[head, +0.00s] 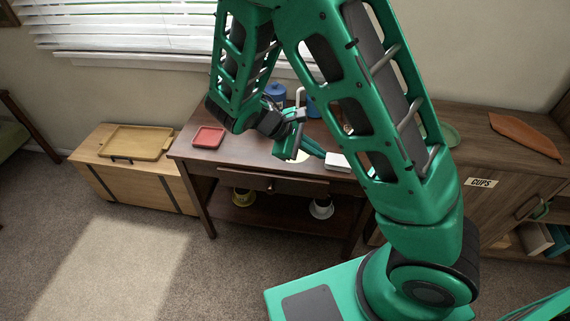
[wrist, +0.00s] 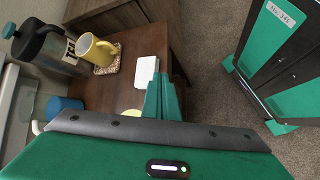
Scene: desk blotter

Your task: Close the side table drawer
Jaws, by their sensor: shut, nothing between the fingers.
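The dark brown side table (head: 180,154) stands in the middle of the head view. How far the drawer stands out is hard to tell from here. My gripper (head: 322,153) is shut and empty above the table top, higher than the drawer and apart from it. In the wrist view its green fingers (wrist: 163,103) are together over the table top (wrist: 117,92), near a white flat item (wrist: 147,71). The drawer cannot be made out in the wrist view.
On the table are a red tray (head: 208,137), a blue mug (head: 275,92), a yellow mug (wrist: 94,50) and a French press (wrist: 36,43). Cups sit on the lower shelf. A wooden chest (head: 140,180) stands left, a cabinet (head: 480,215) right. Carpet in front is clear.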

